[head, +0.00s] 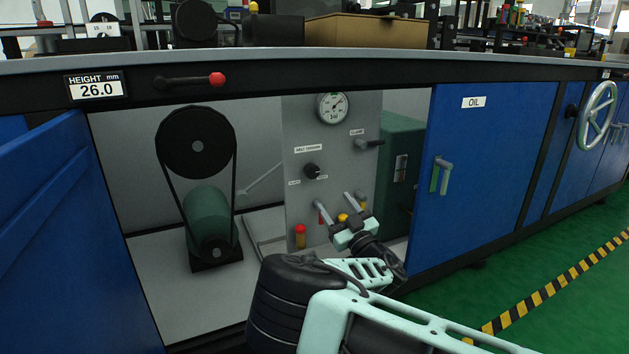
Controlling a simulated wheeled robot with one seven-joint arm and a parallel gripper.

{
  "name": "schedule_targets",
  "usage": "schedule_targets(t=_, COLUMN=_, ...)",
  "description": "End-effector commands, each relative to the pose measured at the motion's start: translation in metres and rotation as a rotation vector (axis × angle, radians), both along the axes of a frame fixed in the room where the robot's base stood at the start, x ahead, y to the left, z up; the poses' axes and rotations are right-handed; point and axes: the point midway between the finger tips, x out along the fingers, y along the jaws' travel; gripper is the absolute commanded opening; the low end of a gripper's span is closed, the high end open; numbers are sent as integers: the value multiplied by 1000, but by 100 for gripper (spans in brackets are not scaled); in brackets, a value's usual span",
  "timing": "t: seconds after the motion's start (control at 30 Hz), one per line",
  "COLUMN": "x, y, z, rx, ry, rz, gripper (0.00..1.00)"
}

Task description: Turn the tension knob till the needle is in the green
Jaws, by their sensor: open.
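The tension knob (312,171) is a small black knob on a grey panel (336,163), below a label (308,148) that seems to read BELT TENSION. The round gauge (333,107) with a white face sits at the top of that panel. Its needle and any green zone are too small to tell. My gripper (333,201) is below and right of the knob in the picture, in front of the panel's lower part. Its two grey fingers are spread apart with nothing held between them. It appears clear of the knob.
A clamp lever (368,143) sticks out right of the knob. A red and yellow fitting (300,236) stands low on the panel. A green motor (208,222) with a belt and black pulley (196,144) is left. A blue door (80,240) stands open; the OIL door (482,150) is shut.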

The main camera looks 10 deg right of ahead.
Motion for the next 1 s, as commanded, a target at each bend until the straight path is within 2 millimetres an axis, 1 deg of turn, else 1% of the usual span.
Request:
schedule_targets(t=0.03, x=9, y=4, z=0, rx=1, ry=-4, rz=2, gripper=61)
schedule_targets(t=0.3, x=59, y=21, z=21, rx=-1, ry=-2, rz=1, gripper=61)
schedule_targets(t=0.4, x=76, y=27, z=28, rx=1, ry=-2, rz=0, gripper=61)
schedule_targets(t=0.53, x=94, y=33, z=36, rx=-1, ry=1, rz=-1, gripper=61)
schedule_targets(t=0.6, x=101, y=36, z=40, rx=0, ry=0, rz=-1, gripper=61)
schedule_targets(t=0.73, x=109, y=38, z=45, rx=-1, ry=1, rz=-3, gripper=61)
schedule_targets(t=1.0, x=112, y=39, z=48, rx=-1, ry=1, rz=-3, gripper=61)
